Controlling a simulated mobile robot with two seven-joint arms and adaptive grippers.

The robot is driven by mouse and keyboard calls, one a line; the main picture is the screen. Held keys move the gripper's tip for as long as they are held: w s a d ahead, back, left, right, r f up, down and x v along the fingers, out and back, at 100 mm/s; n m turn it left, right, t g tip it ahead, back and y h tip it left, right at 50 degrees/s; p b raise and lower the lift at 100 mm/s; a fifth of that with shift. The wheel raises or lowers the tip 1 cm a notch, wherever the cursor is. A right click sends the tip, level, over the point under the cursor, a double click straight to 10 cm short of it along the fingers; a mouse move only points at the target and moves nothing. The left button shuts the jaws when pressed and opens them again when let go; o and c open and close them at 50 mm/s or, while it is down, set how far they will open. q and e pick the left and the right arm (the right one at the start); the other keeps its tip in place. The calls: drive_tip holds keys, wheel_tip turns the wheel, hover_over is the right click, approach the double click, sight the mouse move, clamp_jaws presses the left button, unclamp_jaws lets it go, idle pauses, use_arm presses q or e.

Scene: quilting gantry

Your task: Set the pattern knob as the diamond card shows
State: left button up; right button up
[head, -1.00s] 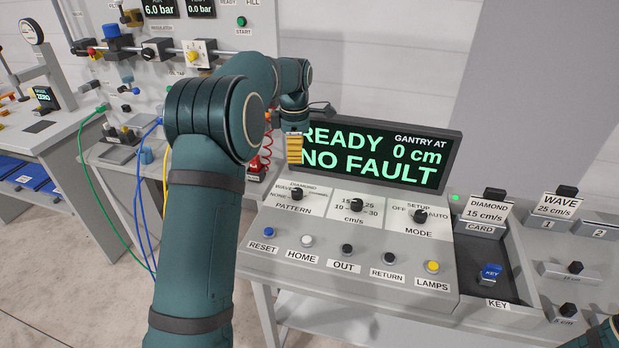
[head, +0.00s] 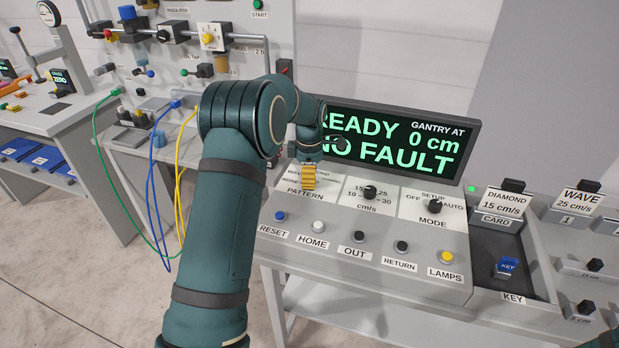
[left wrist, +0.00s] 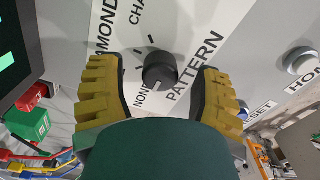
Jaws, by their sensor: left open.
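The black pattern knob (left wrist: 160,70) shows in the left wrist view on the white PATTERN label plate (left wrist: 192,68), with "MOND", "CHA" and "NON" legible around it. Where its pointer stands I cannot tell. My left gripper (left wrist: 159,72) has its yellow ridged fingers apart, one on each side of the knob, with visible gaps. In the head view my left gripper (head: 309,178) hangs over the PATTERN plate and hides the knob. The diamond card (head: 506,201) stands upright in the card holder and reads "DIAMOND 15 cm/s". My right gripper is out of view.
The speed knob (head: 370,192) and mode knob (head: 435,204) sit to the right. A row of buttons, from RESET (head: 280,216) to LAMPS (head: 446,257), lies in front. The display (head: 405,140) behind reads "0 cm". A blue key (head: 507,267) is in the right tray.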

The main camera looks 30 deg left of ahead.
use_arm(q)
drive_tip(key=shift+f, duration=0.2)
clamp_jaws()
